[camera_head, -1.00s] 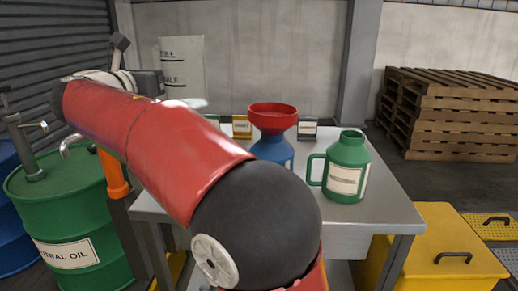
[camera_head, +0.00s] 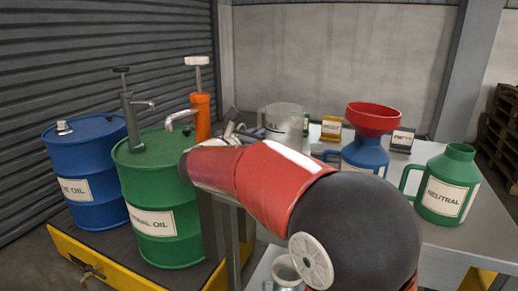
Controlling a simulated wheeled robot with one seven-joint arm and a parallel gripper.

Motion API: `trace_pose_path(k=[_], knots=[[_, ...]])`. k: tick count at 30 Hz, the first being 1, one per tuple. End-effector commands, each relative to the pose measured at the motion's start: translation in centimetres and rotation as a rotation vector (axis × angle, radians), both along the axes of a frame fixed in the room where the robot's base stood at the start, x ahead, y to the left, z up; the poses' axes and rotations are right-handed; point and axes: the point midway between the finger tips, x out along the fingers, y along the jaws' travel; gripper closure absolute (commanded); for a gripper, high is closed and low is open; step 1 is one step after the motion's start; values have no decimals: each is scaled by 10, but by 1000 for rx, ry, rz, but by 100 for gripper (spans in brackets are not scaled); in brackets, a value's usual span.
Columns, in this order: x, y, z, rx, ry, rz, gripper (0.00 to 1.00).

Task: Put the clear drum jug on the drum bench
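The clear drum jug (camera_head: 285,118), greyish and see-through with dark lettering, is upright at the back left of the drum bench (camera_head: 455,240). My arm hides its lower part, so I cannot tell if it touches the bench top. My gripper (camera_head: 242,127) is just left of the jug, mostly hidden behind my red arm link. I cannot see its fingers well enough to tell whether they grip the jug. A blue jug (camera_head: 365,152) with a red funnel (camera_head: 374,117) and a green jug (camera_head: 448,187) labelled NEUTRAL stand on the bench to the right.
Small signs, one yellow (camera_head: 331,128) and one dark (camera_head: 402,140), stand along the back. A metal vessel (camera_head: 287,270) is below the bench top.

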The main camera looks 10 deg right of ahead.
Motion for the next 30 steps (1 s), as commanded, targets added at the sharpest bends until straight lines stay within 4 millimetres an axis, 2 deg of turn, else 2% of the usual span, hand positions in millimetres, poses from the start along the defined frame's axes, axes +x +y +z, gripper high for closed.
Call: trace_pose_path(k=[3, 6, 19, 20, 24, 30], knots=[[0, 0, -21, -2, 5, 1, 100], [0, 0, -33, -1, 3, 1, 100], [0, 0, -41, -1, 1, 0, 100], [0, 0, -40, 0, 1, 0, 88], [0, 0, -40, 0, 1, 0, 69], [0, 0, -40, 0, 1, 0, 68]])
